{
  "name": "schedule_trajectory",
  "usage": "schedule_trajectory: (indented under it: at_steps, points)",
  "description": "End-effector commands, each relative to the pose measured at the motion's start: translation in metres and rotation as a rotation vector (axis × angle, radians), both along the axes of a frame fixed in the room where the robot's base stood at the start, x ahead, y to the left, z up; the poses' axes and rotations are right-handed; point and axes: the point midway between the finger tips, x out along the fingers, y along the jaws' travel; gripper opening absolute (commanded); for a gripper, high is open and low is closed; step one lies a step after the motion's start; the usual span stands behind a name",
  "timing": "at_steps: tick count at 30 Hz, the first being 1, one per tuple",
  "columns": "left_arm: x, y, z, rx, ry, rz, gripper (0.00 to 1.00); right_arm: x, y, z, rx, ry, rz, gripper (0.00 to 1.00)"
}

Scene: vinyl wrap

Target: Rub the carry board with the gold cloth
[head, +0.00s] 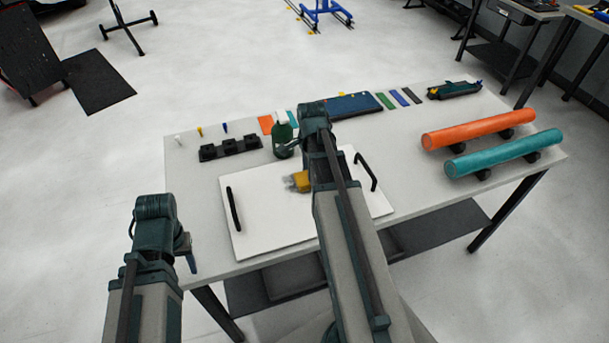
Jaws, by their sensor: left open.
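The carry board (270,222) is a white panel with a black handle at its left end and another at its right end. It lies flat on the table. A small gold-yellow item with a pale left end (301,181) shows over the board beside my right arm; I cannot clearly tell whether it is the gold cloth or whether it touches the board. My right arm covers part of the board, and its gripper is mostly hidden behind the arm. My left gripper (190,256) is open and empty, off the table's left front corner and apart from the board.
An orange roll (475,129) and a teal roll (500,154) rest on supports at the table's right. A green bottle (283,140), a black holder (230,149), a dark blue pad (354,105) and coloured strips stand or lie behind the board. The table's left front is clear.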

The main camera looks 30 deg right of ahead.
Motion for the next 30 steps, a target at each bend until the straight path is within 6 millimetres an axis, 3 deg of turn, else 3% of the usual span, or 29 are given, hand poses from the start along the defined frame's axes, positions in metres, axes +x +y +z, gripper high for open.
schedule_trajectory:
  at_steps: [8,20,30]
  points:
    - [0.0,0.0,0.0,0.0,0.0,0.0,0.5,-0.001,-0.007,0.0,-0.004,0.001,-0.002,0.35]
    - [0.0,0.0,0.002,0.0,0.0,0.0,0.5,-0.007,-0.037,0.002,-0.003,0.001,-0.002,0.35]
    - [0.0,0.0,-0.002,0.0,0.0,0.0,0.5,-0.008,-0.038,-0.002,-0.002,0.0,0.0,0.36]
